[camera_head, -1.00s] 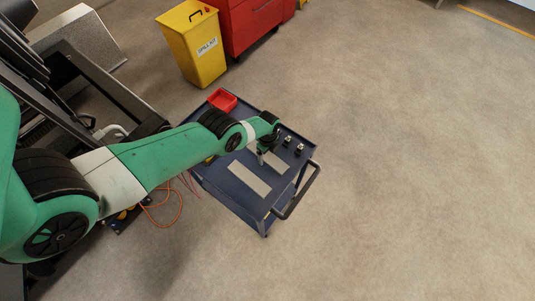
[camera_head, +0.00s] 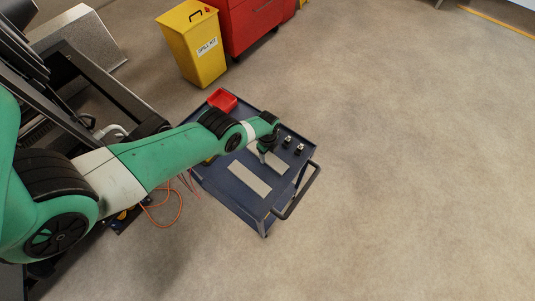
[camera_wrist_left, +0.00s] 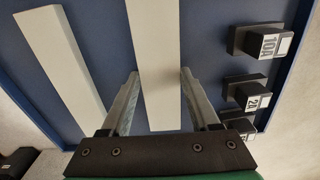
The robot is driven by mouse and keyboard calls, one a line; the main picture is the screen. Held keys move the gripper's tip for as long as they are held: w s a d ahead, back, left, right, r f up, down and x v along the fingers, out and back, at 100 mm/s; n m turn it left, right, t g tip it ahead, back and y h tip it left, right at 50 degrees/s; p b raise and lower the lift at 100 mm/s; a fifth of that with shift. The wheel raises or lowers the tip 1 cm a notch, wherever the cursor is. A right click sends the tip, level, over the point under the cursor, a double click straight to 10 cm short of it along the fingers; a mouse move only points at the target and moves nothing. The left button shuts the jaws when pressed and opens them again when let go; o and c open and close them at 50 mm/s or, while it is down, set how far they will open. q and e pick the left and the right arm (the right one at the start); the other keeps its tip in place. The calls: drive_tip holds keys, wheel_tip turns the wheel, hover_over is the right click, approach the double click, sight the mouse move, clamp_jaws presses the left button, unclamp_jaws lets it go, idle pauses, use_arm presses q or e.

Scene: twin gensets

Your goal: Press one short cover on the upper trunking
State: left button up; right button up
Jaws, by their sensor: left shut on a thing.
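Two pale grey flat covers lie side by side on the blue cart top. The near cover (camera_head: 249,180) is free, and in the left wrist view it is the strip at left (camera_wrist_left: 62,55). The other cover (camera_head: 277,164) is under my left gripper (camera_head: 264,158). In the left wrist view, my left gripper (camera_wrist_left: 160,82) has a finger on each side of this cover (camera_wrist_left: 155,40) and is shut on it. I cannot tell whether it is raised from the cart. The upper trunking cannot be made out. My right gripper is not in view.
The blue cart (camera_head: 232,203) has a black handle (camera_head: 298,192) and a red bin (camera_head: 222,101) at its far corner. Several black labelled blocks (camera_wrist_left: 263,42) stand right of the held cover. A yellow spill kit bin (camera_head: 196,45) stands behind. The floor at right is clear.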

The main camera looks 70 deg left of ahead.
sight(267, 156)
use_arm(q)
clamp_jaws()
wheel_tip(267, 156, up, 8)
drive_tip(key=p, duration=0.8)
drive_tip(key=shift+r, duration=0.1)
idle(1.9)
